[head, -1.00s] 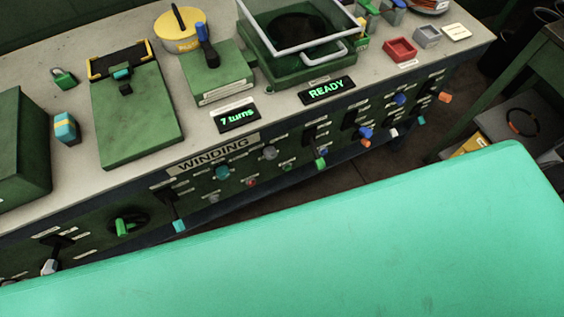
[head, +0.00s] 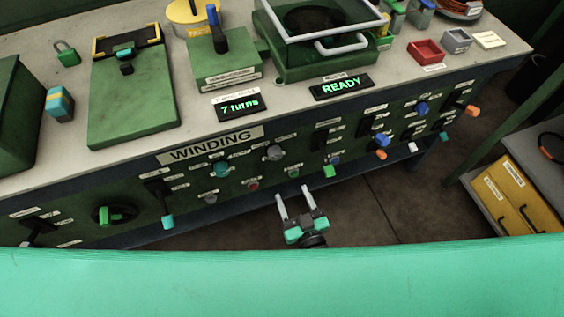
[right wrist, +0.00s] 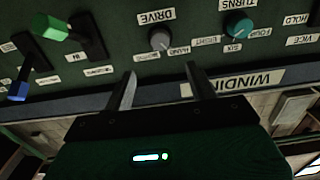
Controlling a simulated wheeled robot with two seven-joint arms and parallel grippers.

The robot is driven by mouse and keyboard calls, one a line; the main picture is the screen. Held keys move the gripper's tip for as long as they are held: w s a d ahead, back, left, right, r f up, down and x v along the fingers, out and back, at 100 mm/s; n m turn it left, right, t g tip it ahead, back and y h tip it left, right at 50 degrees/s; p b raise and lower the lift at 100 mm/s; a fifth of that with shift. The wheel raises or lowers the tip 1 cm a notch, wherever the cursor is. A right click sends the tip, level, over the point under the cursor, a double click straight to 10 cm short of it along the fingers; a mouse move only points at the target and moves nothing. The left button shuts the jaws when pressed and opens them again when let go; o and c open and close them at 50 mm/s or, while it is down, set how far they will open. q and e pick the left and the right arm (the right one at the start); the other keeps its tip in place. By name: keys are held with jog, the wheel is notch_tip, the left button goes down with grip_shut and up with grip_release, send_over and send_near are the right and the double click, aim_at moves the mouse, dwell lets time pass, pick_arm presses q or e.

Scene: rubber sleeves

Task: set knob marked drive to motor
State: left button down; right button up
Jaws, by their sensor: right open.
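The knob marked DRIVE is a round grey knob (head: 274,152) on the green front panel, right of the WINDING sign. In the right wrist view, which is upside down, the grey knob (right wrist: 160,40) sits by its DRIVE label (right wrist: 156,17). Small labels flank it; one appears to read HAND, and the other is too blurred to read. My right gripper (head: 294,190) is open and empty, below the knob in the head view and apart from it. In the right wrist view its fingertips (right wrist: 161,70) point toward the panel with the knob between their lines. My left gripper is not in view.
The teal TURNS knob (head: 220,167) is beside the DRIVE knob. Levers with green (head: 329,170) and orange (head: 381,154) tips stick out to the right. The displays read "7 turns" (head: 237,105) and READY (head: 342,87). Open floor (head: 370,210) lies before the bench.

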aim_at(277, 158)
jog(key=x, duration=1.2)
jog(key=shift+w+f, duration=0.1)
jog(key=shift+w, duration=0.05)
jog(key=c, duration=1)
